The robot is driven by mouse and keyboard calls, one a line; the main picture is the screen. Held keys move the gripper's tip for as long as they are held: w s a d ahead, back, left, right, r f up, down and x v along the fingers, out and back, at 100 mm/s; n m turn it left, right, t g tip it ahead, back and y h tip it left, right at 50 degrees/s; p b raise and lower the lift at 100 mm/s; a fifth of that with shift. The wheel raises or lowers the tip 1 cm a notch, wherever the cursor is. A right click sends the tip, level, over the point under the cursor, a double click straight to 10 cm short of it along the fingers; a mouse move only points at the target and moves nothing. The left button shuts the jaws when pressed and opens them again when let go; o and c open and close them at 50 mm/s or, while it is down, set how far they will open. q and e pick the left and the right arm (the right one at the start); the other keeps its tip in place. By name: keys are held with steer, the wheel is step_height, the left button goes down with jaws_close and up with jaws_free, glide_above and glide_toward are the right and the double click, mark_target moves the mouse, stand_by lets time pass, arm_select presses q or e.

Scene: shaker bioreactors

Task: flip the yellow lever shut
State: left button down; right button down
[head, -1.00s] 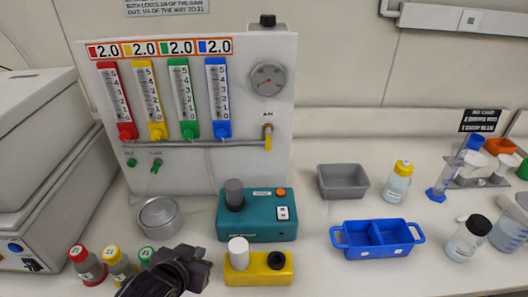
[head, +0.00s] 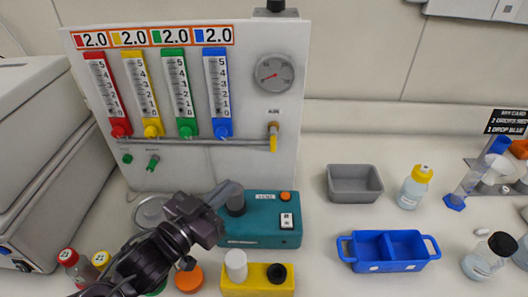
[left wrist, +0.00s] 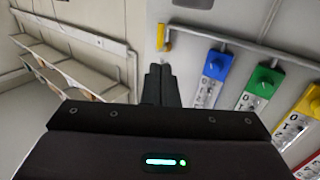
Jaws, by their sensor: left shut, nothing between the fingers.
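The yellow lever (head: 273,143) hangs downward from a small brass valve at the right end of the grey pipe on the white panel (head: 270,110). It also shows near the top of the left wrist view (left wrist: 165,44), beyond the fingertips. My left gripper (head: 230,190) is shut and empty. In the head view it is below and to the left of the lever, in front of the panel and overlapping the teal device. In the left wrist view its fingers (left wrist: 160,70) point toward the panel, apart from the lever. My right gripper is not in view.
The teal device (head: 262,235) with a grey knob stands below the lever. A yellow block (head: 245,288) is in front of it. Several coloured flow meters are on the panel, with a round gauge (head: 275,74). A grey tray (head: 354,184) and blue tray (head: 405,265) lie right.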

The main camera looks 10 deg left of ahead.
arm_select(q)
steer(key=p, duration=0.4)
glide_toward(272, 147)
steer(key=x, duration=0.5)
steer(key=shift+p+x, duration=0.4)
steer(key=shift+x, duration=0.5)
steer(key=shift+r, duration=0.1)
steer(key=shift+n+b, duration=0.3)
steer(key=shift+b, duration=0.15)
